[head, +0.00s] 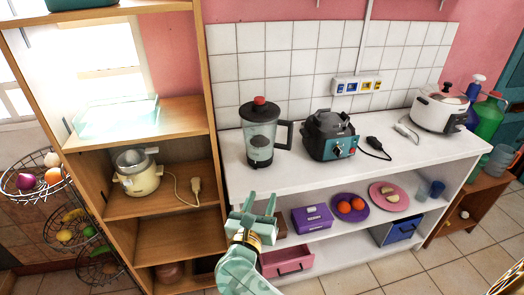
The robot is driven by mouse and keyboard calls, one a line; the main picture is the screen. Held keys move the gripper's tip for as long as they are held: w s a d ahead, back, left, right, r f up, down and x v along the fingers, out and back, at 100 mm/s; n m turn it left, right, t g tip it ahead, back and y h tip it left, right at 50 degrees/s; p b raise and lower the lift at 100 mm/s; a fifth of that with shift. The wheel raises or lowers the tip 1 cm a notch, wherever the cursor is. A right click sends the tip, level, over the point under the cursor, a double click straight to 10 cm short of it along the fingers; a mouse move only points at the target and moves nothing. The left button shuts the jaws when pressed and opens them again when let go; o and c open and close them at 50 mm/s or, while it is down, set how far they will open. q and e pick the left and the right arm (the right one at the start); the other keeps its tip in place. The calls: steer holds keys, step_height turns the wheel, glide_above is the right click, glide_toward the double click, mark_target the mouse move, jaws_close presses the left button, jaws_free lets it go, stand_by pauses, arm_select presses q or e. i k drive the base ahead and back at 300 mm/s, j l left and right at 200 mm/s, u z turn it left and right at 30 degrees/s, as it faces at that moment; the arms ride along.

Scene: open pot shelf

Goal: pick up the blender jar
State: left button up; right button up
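The blender jar (260,138) stands upright on the white shelf's top, near its left end. It is clear with a black lid, a red cap and a black handle on its right side. The blender's dark motor base (330,137) with a teal front stands just right of it, apart from the jar.
The white shelf (400,172) also bears a white cooker (438,108) at the right. Its lower level holds a purple box (312,218) and plates with food. A wooden shelf (208,150) rises close at the left, with a juicer (138,173) on it.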

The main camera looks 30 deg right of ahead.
mark_target(260, 143)
steer(key=i+l, duration=0.4)
steer(key=l, duration=0.15)
steer(key=i+l, duration=0.25)
steer(key=i, duration=0.1)
